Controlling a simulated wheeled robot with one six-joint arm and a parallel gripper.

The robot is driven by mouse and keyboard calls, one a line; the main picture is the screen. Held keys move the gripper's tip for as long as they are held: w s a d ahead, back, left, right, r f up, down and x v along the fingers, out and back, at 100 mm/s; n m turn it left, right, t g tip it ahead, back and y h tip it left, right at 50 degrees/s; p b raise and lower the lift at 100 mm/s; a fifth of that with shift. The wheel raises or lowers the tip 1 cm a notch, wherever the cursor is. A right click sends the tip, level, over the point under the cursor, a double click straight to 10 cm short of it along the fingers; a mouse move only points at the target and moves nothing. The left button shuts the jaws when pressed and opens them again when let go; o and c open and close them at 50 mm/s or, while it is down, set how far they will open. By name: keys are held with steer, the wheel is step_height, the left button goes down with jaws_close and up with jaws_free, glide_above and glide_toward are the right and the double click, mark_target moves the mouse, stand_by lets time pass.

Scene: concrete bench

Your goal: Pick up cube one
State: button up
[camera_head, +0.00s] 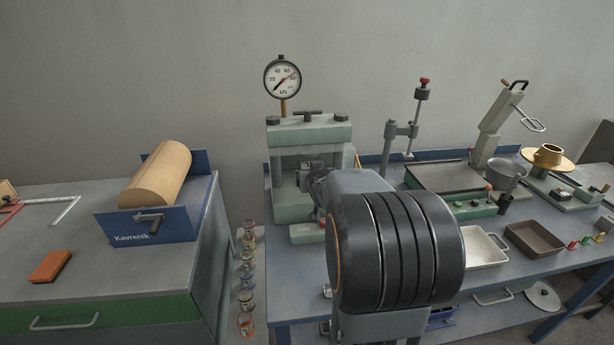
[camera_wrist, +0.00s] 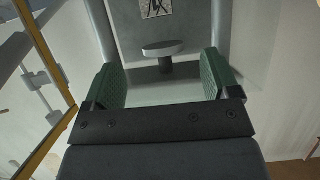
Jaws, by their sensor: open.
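My gripper (camera_wrist: 162,72) is open, with a green ribbed pad on each side and nothing touching the pads. It also shows in the head view, as a small dark shape (camera_head: 314,180) at the opening of the pale green press (camera_head: 329,134). In the wrist view a grey surface with a white label bearing black marks (camera_wrist: 155,8) shows at the top, beyond the pads. It may be cube one, but I cannot tell for sure. A round grey disc (camera_wrist: 163,48) shows between the pads and the label. In the head view my arm hides part of the press, and no cube shows clearly.
A dial gauge (camera_head: 282,77) stands above the press. A blue cradle with a tan cylinder (camera_head: 156,174) is at left, with an orange block (camera_head: 50,266) in front. Trays (camera_head: 484,248), a metal pot (camera_head: 503,176) and stands fill the right bench. Grey bench top is bare at the left front.

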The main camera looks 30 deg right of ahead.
glide_toward(308, 167)
steer(key=x, duration=0.4)
steer(key=shift+x, duration=2.8)
steer(key=shift+t, duration=0.3)
steer(key=c, duration=1.2)
